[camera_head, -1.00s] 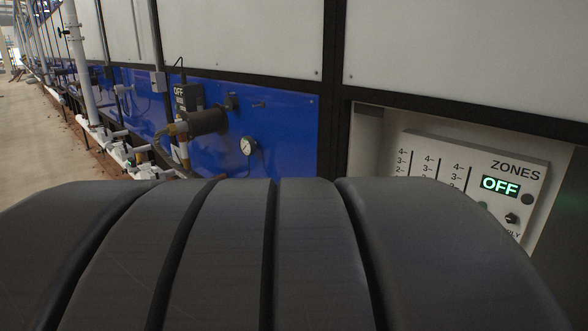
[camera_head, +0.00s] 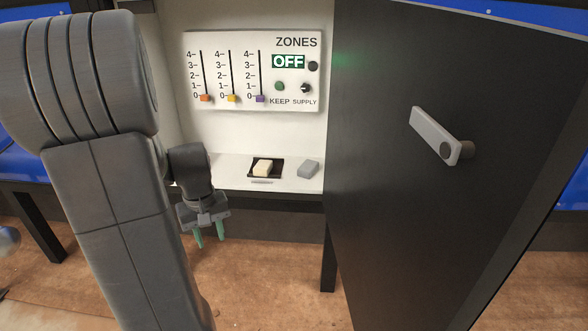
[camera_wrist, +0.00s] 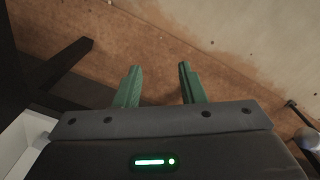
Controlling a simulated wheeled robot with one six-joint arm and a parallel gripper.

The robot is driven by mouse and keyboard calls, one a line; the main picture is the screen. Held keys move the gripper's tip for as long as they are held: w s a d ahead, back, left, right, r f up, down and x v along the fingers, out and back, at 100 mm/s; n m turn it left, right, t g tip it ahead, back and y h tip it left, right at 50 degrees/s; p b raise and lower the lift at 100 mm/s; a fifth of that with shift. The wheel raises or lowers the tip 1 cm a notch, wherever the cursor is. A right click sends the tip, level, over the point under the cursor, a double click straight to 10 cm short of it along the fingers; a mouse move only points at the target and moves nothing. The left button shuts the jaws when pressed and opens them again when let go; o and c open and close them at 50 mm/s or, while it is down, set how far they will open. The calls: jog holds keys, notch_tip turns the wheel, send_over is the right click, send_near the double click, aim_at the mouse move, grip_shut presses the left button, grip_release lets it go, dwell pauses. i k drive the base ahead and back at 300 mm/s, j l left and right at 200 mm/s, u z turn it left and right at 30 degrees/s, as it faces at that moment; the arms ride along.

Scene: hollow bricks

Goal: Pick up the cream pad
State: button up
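The cream pad (camera_head: 263,167) lies on a small black tray (camera_head: 278,174) on the white shelf of the open cabinet in the head view. My gripper (camera_head: 209,242) hangs in front of and below the shelf edge, to the left of the pad and apart from it. In the wrist view my gripper's green fingers (camera_wrist: 159,84) are spread with nothing between them. The wrist view shows brown floor beyond the fingers, and the pad is not in it.
A panel (camera_head: 253,70) with three sliders and an OFF display is on the back wall. The dark open door (camera_head: 420,200) with its handle (camera_head: 435,135) bounds the right side.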

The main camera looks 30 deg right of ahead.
aim_at(263, 168)
jog(key=i+z, duration=0.8)
jog(key=i+j+z, duration=0.25)
jog(key=z, duration=0.15)
jog(key=i+j, duration=0.5)
jog(key=i, duration=0.25)
jog(key=z, duration=0.05)
